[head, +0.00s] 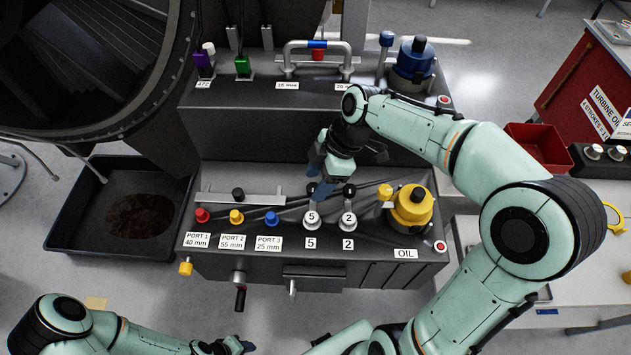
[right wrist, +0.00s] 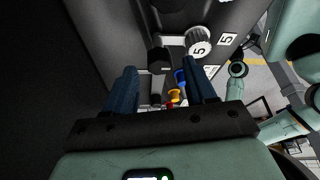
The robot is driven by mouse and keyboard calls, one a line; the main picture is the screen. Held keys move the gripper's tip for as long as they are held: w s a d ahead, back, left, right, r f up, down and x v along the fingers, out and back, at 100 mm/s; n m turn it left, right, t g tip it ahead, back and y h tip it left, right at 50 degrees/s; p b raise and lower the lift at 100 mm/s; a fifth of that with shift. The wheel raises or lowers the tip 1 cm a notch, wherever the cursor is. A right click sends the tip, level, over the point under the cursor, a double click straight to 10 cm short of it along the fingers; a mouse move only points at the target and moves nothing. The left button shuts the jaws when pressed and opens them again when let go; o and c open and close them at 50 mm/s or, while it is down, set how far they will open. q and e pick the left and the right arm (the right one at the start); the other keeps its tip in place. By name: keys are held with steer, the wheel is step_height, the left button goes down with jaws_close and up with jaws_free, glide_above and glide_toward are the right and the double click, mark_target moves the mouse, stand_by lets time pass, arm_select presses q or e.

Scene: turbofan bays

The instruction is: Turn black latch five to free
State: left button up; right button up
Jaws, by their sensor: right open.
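Black latch five (head: 312,188) is a small black knob above the white disc marked 5 (head: 311,217) on the grey bench's lower deck. My right gripper (head: 318,180) points down just above it and partly hides it in the head view. In the right wrist view the blue fingers of the right gripper (right wrist: 160,72) are apart with nothing between them. A black knob (right wrist: 158,60) lies just beyond their tips, beside the disc marked 5 (right wrist: 198,42). My left gripper (head: 232,345) is low at the bottom edge, away from the bench; its jaw is unclear.
A second black knob (head: 349,191) with the disc marked 2 (head: 348,220) stands close on the right. The yellow oil cap (head: 411,207) is further right. Red, yellow and blue port caps (head: 236,216) line the left. A raised back deck (head: 250,95) with a handle stands behind.

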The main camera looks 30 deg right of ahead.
steer(key=shift+w+a+f, duration=0.1)
steer(key=shift+a+f, duration=0.15)
steer(key=shift+f, duration=0.45)
jaws_close()
arm_select(q)
steer(key=shift+s+f, duration=0.1)
steer(key=shift+f, duration=0.05)
